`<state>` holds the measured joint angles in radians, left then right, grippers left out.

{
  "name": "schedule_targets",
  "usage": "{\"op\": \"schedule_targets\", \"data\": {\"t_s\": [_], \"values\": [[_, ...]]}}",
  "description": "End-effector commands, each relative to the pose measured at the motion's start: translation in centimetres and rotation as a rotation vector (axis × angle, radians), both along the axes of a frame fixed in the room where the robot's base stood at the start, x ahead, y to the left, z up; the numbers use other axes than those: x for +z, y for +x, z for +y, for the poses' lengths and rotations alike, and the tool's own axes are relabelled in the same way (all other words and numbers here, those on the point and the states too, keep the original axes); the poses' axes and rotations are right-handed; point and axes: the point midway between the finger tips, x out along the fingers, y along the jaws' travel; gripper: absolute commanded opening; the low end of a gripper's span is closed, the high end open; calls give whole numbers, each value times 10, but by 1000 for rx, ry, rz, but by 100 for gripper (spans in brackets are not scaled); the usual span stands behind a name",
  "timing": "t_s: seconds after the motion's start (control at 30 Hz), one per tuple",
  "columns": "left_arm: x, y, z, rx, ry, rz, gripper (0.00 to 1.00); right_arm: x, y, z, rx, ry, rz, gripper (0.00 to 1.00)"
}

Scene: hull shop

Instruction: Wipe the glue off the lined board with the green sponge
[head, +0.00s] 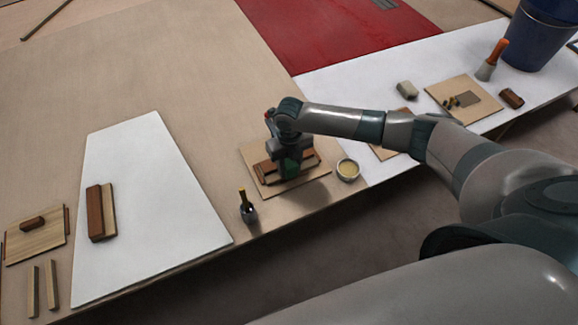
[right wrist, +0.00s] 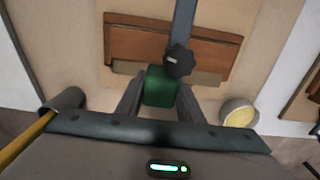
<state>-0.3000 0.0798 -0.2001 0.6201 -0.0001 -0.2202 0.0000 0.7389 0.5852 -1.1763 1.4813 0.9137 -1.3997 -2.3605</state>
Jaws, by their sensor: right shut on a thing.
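My right gripper (head: 289,167) is over a pale board (head: 250,158) near the table's front edge, and it is shut on the green sponge (right wrist: 160,88). In the right wrist view the sponge sits between the two fingers, at the near edge of the wooden pieces. A reddish-brown block (right wrist: 135,43) lies on the board (right wrist: 110,85) with a paler strip along its near side. A grey bar with a dark knob (right wrist: 179,60) crosses the block just beyond the sponge. I cannot make out glue or lines on the board. My left gripper is not in view.
A bowl with yellowish contents (head: 348,170) stands right of the board. A dark pot with a brush (head: 247,210) stands at its front left. A white sheet (head: 150,200) with wooden pieces lies left. A blue bucket (head: 540,40) stands far right.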

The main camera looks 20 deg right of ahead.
Motion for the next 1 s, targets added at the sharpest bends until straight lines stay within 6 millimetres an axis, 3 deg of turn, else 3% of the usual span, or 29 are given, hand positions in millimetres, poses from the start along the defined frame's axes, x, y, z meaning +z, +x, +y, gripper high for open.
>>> {"op": "schedule_targets", "data": {"t_s": [0.6, 1.0], "values": [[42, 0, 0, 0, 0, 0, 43, 50, 0, 0, 0, 0, 0, 16], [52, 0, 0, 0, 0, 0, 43, 70, 0, 0, 1, 0, 0, 16]]}}
